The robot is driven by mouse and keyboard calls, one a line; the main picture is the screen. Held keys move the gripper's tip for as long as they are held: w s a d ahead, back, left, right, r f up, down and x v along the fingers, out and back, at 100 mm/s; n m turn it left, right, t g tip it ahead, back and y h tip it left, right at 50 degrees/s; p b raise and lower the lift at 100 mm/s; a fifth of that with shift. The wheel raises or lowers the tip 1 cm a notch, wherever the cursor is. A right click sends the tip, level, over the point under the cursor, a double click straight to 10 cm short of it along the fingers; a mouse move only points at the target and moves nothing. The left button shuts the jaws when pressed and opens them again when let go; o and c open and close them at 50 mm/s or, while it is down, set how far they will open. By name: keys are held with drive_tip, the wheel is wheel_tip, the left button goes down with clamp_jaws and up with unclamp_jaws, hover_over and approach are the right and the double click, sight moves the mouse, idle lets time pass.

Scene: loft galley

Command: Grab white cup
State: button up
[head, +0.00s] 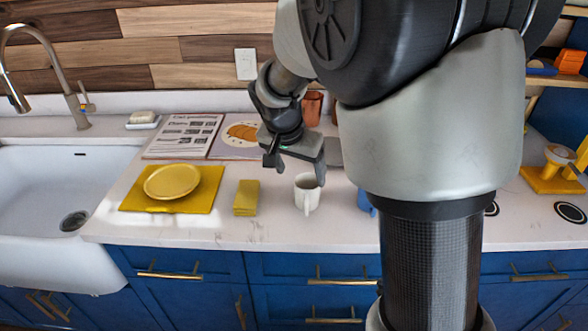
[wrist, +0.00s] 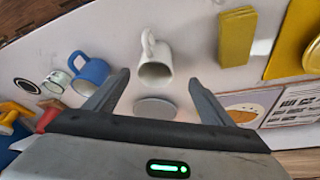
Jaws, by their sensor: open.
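The white cup (head: 307,194) stands upright on the white counter in the head view, with its handle toward the front edge. My gripper (head: 298,165) is above and just behind it, apart from the cup. In the wrist view the white cup (wrist: 155,62) lies beyond the fingertips, roughly in line with the gap between them. My gripper (wrist: 158,85) is open and empty there. A round grey disc (wrist: 155,106) shows on the counter between the fingers.
A blue mug (wrist: 90,73) stands beside the cup, partly hidden by my arm in the head view. A yellow sponge-like block (head: 246,197), a yellow plate (head: 172,181) on a yellow mat, an open cookbook (head: 185,136) and a copper cup (head: 312,107) are nearby. The sink (head: 50,190) is at left.

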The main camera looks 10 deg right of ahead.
sight(307, 184)
drive_tip(key=x, duration=0.3)
drive_tip(key=d+x, duration=0.1)
drive_tip(key=x, duration=0.1)
drive_tip(key=shift+s+f, duration=0.15)
drive_tip(key=shift+f, duration=0.5)
drive_tip(key=c, duration=1.3)
